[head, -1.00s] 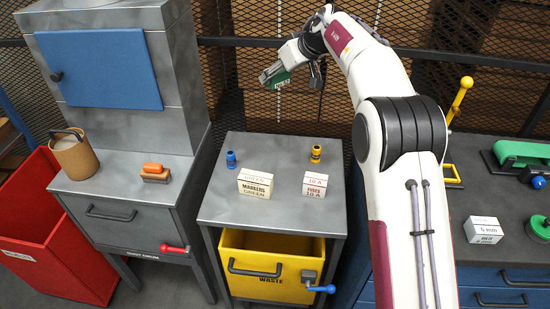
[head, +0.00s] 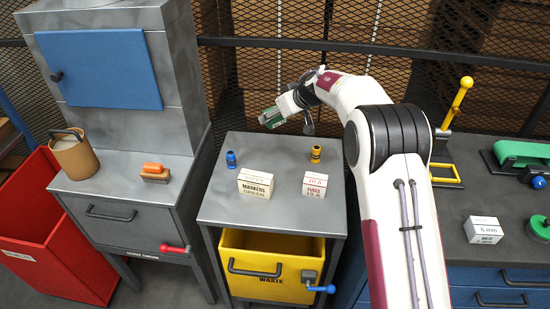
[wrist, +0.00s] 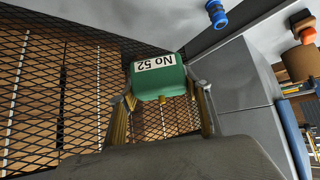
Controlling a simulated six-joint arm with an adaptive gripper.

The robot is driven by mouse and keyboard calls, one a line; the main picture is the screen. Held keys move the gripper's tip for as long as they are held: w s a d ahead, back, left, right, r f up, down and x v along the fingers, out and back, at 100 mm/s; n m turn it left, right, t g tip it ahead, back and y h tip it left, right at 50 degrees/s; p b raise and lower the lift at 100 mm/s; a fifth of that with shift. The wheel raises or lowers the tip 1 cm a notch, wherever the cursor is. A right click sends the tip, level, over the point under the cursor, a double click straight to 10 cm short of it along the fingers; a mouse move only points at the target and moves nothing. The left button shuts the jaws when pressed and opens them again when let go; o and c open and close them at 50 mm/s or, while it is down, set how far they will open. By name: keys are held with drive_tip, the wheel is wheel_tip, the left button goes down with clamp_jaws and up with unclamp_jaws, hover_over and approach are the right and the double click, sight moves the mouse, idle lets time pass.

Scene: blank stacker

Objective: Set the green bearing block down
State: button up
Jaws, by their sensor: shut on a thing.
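The green bearing block (head: 271,117) is held by my gripper (head: 283,109) in the head view, above the back edge of the grey cart top (head: 215,205). In the wrist view the block (wrist: 158,84) sits between the two fingers of my gripper (wrist: 160,100), with a white label reading "No 52" on it. The gripper is shut on the block. The block is apart from the cart top, in the air.
On the cart top stand a blue fitting (head: 231,160), a yellow fitting (head: 316,154), a markers box (head: 255,184) and a fuses box (head: 315,184). A mesh fence (head: 390,70) stands behind.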

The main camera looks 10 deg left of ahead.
sight(275, 125)
drive_tip(key=shift+f, duration=2.3)
drive_tip(key=shift+f, duration=3.1)
drive_tip(key=shift+f, duration=0.1)
drive_tip(key=shift+f, duration=1.75)
drive_tip(key=shift+f, duration=0.15)
drive_tip(key=o, duration=1.9)
drive_tip(key=shift+f, duration=0.1)
drive_tip(key=shift+c, duration=0.2)
drive_tip(key=shift+r, duration=0.2)
